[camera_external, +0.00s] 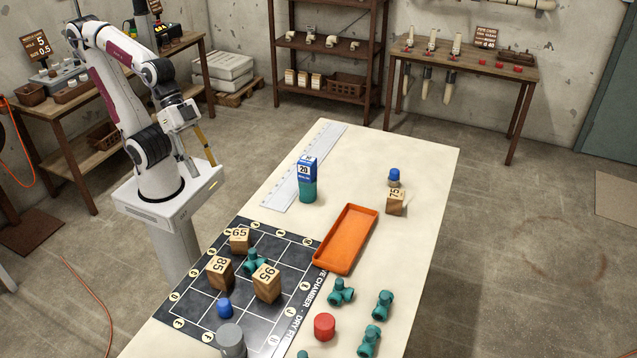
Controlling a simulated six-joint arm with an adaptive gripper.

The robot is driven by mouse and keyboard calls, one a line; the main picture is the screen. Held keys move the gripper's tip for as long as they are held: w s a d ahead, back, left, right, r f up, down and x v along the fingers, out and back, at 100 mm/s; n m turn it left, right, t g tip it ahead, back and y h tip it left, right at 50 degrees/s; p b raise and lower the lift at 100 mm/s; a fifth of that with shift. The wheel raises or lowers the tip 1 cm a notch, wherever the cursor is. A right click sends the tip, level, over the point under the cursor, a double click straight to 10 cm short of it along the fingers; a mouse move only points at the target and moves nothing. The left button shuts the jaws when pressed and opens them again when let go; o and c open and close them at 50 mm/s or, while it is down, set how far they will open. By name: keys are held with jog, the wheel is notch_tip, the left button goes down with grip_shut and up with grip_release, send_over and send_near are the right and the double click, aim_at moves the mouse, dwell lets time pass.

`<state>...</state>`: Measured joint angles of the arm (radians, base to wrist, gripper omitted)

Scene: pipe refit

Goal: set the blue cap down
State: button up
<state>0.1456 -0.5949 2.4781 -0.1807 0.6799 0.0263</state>
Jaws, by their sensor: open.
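One blue cap (224,308) sits on the dark gridded mat (193,312), near its front, close to a grey cylinder (231,340). Another blue cap (394,174) sits at the back right, on a small grey piece above the wooden block marked 75 (396,202). My gripper (201,168) points down over my base, left of the table and well apart from both caps. It is open, and I see nothing held in it.
Wooden blocks marked 65 (239,239), 85 (219,272) and 95 (266,283) stand around a teal fitting (254,262) on the mat. An orange tray (346,238), a red cylinder (324,326) and a blue box (307,169) on a teal cylinder stand nearby.

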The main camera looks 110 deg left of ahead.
jog(key=s+a+y, duration=0.2)
jog(key=s+a, duration=0.4)
jog(key=a, duration=0.1)
jog(key=shift+a+f+n+g, duration=0.15)
jog(key=shift+n+g, duration=0.25)
